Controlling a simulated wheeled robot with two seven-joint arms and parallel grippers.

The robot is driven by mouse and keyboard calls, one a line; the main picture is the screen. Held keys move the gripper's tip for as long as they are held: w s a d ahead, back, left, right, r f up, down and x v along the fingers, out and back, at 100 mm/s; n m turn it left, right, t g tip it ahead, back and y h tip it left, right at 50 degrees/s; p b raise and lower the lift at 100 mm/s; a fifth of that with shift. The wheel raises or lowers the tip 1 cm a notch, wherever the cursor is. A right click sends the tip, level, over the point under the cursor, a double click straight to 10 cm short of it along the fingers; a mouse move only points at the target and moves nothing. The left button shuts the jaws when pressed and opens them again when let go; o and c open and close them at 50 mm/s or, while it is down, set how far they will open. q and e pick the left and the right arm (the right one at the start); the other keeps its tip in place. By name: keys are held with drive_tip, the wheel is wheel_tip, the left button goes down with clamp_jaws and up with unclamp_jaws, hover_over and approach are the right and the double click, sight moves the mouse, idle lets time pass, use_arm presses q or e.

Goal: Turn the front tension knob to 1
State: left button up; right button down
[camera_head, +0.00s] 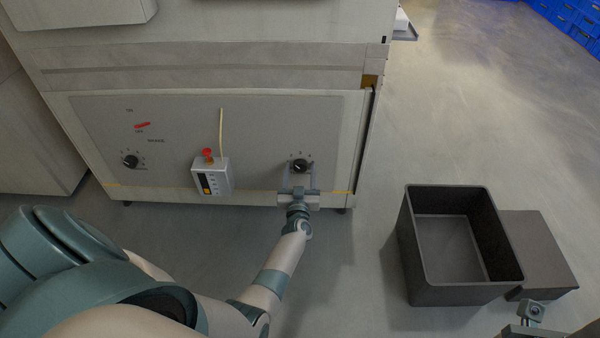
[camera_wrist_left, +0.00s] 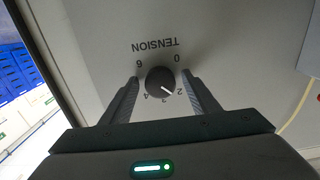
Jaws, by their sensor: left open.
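The tension knob (camera_head: 300,166) is a round black dial at the right of the grey machine panel. It also shows in the left wrist view (camera_wrist_left: 160,82), upside down, with the word TENSION and numbers around it. Its white pointer line aims between 2 and 3, closer to 2. The 1 is not visible; the right-hand finger covers that side. My left gripper (camera_head: 299,176) is open, one finger on each side of the knob, with small gaps seemingly left; its fingers also show in the wrist view (camera_wrist_left: 160,85). Part of my right arm shows at the lower right, fingers not visible.
A second black knob (camera_head: 130,161) sits at the panel's left. A small grey box with a red top (camera_head: 212,178) is mid-panel. A dark open bin (camera_head: 412,255) and a flat dark box (camera_head: 545,255) stand on the floor at right.

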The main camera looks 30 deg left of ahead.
use_arm(q)
drive_tip(key=c, duration=1)
drive_tip(key=shift+c, duration=0.2)
drive_tip(key=shift+n, duration=0.3)
drive_tip(key=n, duration=0.7)
drive_tip(key=shift+d, duration=0.1)
drive_tip(key=shift+n, duration=0.5)
